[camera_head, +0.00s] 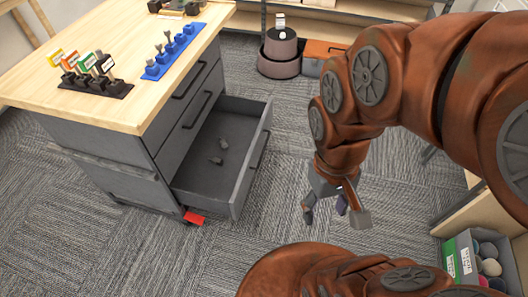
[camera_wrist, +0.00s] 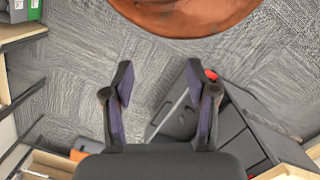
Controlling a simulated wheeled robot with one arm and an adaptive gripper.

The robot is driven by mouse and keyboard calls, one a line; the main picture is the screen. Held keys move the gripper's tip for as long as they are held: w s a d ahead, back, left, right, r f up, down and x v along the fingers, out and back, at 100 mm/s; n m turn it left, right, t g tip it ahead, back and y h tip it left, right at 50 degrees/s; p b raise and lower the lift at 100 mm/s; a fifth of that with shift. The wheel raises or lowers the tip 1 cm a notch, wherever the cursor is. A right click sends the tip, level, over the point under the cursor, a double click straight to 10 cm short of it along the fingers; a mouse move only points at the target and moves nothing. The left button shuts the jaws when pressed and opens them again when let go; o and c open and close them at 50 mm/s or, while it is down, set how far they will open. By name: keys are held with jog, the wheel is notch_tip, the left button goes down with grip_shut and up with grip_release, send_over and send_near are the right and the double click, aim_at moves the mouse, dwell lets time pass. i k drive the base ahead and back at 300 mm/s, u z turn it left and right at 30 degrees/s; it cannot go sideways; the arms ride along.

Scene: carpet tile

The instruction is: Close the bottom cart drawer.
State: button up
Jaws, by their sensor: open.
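The grey cart (camera_head: 105,150) with a wooden top stands at the left in the head view. Its bottom drawer (camera_head: 240,168) is pulled well out toward the right, with small dark grey objects (camera_head: 220,152) lying inside. The drawer's front faces right and has a dark handle. My gripper (camera_head: 334,208) is open and empty, to the right of the drawer front and apart from it. In the wrist view my gripper (camera_wrist: 159,82) has its fingers spread over carpet, and the open drawer (camera_wrist: 178,120) shows beyond, partly hidden by the right finger.
A blue tool rack (camera_head: 175,52) and a black rack (camera_head: 95,85) stand on the top. A bin of balls (camera_head: 475,262) is at the lower right. Carpet between drawer and gripper is clear.

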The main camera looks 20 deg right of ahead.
aim_at(244, 124)
jog(key=u, duration=0.55)
jog(key=k, duration=0.65)
jog(key=u, duration=0.85)
jog(key=i, duration=1.05)
jog(key=z, duration=0.55)
